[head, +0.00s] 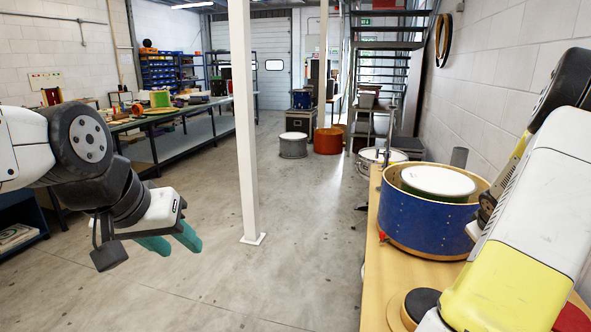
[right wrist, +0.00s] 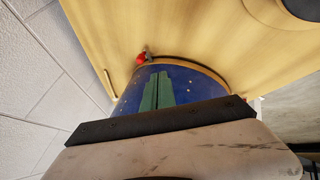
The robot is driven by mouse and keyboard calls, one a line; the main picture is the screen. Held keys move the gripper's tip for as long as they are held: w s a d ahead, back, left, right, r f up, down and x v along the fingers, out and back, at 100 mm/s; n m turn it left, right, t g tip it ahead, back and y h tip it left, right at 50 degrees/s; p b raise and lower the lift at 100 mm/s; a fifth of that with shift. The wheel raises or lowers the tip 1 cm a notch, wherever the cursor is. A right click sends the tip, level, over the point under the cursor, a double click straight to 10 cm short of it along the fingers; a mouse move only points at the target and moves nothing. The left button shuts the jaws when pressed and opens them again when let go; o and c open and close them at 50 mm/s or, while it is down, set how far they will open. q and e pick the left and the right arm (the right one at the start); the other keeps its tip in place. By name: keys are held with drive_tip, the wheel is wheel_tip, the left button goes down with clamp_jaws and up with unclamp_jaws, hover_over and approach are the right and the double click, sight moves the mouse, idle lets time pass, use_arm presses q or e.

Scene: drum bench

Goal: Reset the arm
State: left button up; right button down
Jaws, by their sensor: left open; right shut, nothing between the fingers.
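My left arm reaches in from the left of the head view. Its left gripper (head: 173,240) has teal fingers, open and empty, above the bare floor. My right arm crosses the right edge of the head view, where I cannot make out its gripper. In the right wrist view, the green fingers of my right gripper (right wrist: 157,90) are shut with nothing between them. They show in front of the blue drum shell (right wrist: 198,82); whether they touch it I cannot tell.
A wooden bench (head: 376,300) at the right bears the blue drum shell (head: 415,228) with a white-headed drum (head: 438,180) inside. A white post (head: 243,120) stands mid-floor. A long workbench (head: 160,115) lines the left. The floor between is mostly clear.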

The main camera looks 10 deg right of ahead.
drive_tip(key=a+r, duration=0.8)
drive_tip(key=a, duration=0.3)
drive_tip(key=a+r, duration=0.7)
drive_tip(key=a, duration=0.4)
drive_tip(key=s+a+r+y, duration=0.2)
drive_tip(key=s+a, duration=0.6)
drive_tip(key=a, duration=0.4)
drive_tip(key=s+a+r+y, duration=0.2)
drive_tip(key=s+a+y, duration=0.3)
drive_tip(key=s+a, duration=0.4)
drive_tip(key=a, duration=0.3)
drive_tip(key=shift+a+m+t, duration=0.3)
drive_tip(key=shift+a, duration=0.05)
drive_tip(key=shift+s, duration=0.1)
